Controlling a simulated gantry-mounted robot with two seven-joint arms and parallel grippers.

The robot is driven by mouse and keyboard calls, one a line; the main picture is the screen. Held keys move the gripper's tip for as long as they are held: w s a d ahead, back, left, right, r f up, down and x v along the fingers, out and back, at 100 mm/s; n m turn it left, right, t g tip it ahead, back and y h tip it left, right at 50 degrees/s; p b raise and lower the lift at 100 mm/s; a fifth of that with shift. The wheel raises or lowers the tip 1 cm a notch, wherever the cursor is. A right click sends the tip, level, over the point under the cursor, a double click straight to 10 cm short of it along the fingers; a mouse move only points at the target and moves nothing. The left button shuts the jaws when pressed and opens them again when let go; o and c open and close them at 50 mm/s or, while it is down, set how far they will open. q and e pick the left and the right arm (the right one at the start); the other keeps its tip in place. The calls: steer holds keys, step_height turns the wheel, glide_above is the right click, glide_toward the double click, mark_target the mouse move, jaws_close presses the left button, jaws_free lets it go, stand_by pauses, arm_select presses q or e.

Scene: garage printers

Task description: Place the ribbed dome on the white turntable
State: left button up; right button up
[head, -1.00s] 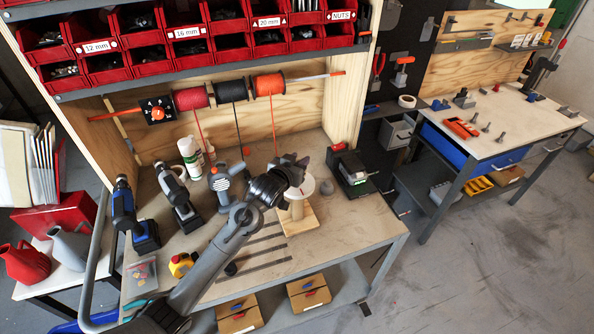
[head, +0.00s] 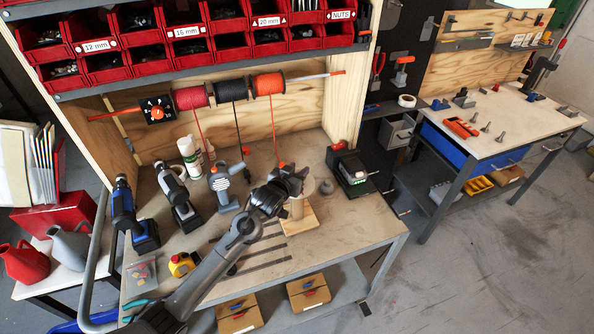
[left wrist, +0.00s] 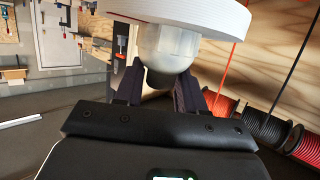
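The white turntable (head: 309,186) stands on a wooden base on the workbench and is mostly hidden behind my left gripper (head: 291,181) in the head view. In the left wrist view, which looks upside down, its pale disc (left wrist: 205,14) fills the top. The pale ribbed dome (left wrist: 168,48) lies against the disc face, with a dark end toward my palm; I cannot tell whether it bears on the disc. My left gripper (left wrist: 160,76) has a finger on each side of the dome, apparently closed on it. The dome is hidden in the head view. My right gripper is not in view.
A black machine (head: 352,173) stands right of the turntable, and a small grey round part (head: 326,187) lies between them. A grey tool (head: 224,184) stands to the left. Filament spools (head: 233,90) hang behind. The bench's front right is clear.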

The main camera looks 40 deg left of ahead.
arm_select(q)
steer(key=o, duration=0.3)
steer(key=shift+r, duration=0.2)
steer(key=shift+s+d+r, duration=0.1)
steer(key=shift+s, duration=0.25)
steer(key=v, duration=1)
steer(key=s+d+f+m+g+h, duration=0.1)
steer(key=s+d+f+g, duration=0.2)
steer(key=s, duration=0.6)
steer(key=s+d+f+m+g+h, duration=0.1)
steer(key=s+d+f+m+g, duration=0.1)
steer(key=s+d+f+g, duration=0.2)
steer(key=s+d+f+m+g+h, duration=0.1)
steer(key=s+d+f+g, duration=0.2)
steer(key=s+d+f, duration=0.4)
steer(key=s+d, duration=0.2)
steer(key=s, duration=0.6)
steer(key=shift+d+f+m+g+h, duration=0.3)
steer(key=shift+f+m+h, duration=0.05)
steer(key=shift+m+h, duration=0.05)
